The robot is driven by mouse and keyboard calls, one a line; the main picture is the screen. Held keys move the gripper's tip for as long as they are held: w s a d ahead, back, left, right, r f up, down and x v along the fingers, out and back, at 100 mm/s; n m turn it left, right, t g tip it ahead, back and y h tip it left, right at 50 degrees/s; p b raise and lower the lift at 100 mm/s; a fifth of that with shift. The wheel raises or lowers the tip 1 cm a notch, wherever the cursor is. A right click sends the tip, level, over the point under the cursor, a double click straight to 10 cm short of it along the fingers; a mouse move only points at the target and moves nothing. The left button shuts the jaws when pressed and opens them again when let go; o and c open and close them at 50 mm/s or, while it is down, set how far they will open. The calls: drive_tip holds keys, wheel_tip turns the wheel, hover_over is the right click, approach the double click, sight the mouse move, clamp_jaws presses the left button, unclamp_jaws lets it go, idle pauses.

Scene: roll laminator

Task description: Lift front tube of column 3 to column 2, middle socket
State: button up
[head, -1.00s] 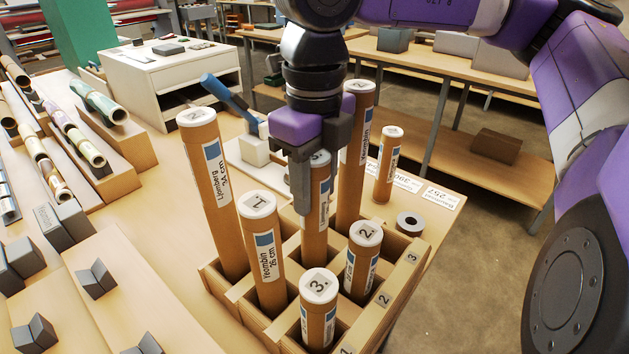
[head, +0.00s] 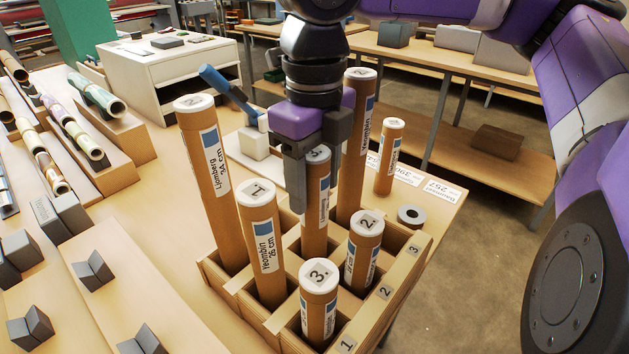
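The wooden rack (head: 377,318) has sockets in a grid, with 1, 2 and 3 marked along its right edge from near to far. My gripper (head: 314,185) is shut on a brown tube with a white cap (head: 315,225). The tube is upright at the rack's middle socket in column 2, its lower end hidden by the rack walls. One finger covers its left side. The tube marked 2. (head: 363,255) stands in front of it in column 2. The socket at column 3's front end (head: 395,241) looks empty.
Close around stand tubes marked 1. (head: 264,240) and 3. (head: 319,308), a tall left tube (head: 207,165) and a tall back tube (head: 352,165). Beyond the rack are a short tube (head: 388,160) and a grey ring (head: 411,215). A blue-handled device (head: 225,90) stands behind.

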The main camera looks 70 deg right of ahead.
sight(316, 152)
drive_tip(key=shift+o, duration=0.3)
wheel_tip(316, 152, up, 8)
drive_tip(key=shift+f, duration=0.1)
idle(0.4)
drive_tip(key=shift+s, duration=0.1)
